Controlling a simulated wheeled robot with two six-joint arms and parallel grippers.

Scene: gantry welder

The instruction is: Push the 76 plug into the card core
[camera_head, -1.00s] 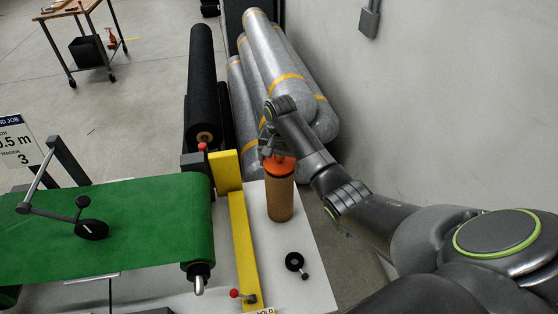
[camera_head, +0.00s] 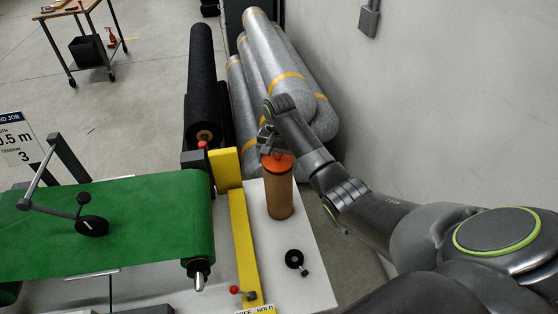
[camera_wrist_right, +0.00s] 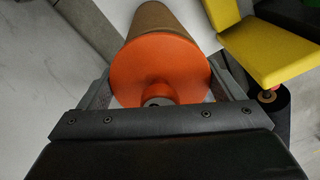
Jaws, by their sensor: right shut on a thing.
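The card core (camera_head: 279,196) is a brown tube standing upright on the white table top (camera_head: 312,250). The orange plug (camera_head: 277,162) sits at its top end. In the right wrist view the plug's broad orange disc (camera_wrist_right: 158,68) covers the end of the core (camera_wrist_right: 160,20), with a small knob toward the gripper. How deep the plug sits in the core cannot be told. My right gripper (camera_head: 270,150) is above the core and shut on the plug. Its fingers (camera_wrist_right: 160,92) lie on both sides of the orange part. My left gripper is out of view.
A yellow bar and post (camera_head: 240,235) stand just left of the core. A black collar (camera_head: 294,260) lies on the table in front. Silver wrapped rolls (camera_head: 285,80) and a black roll (camera_head: 201,75) are behind.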

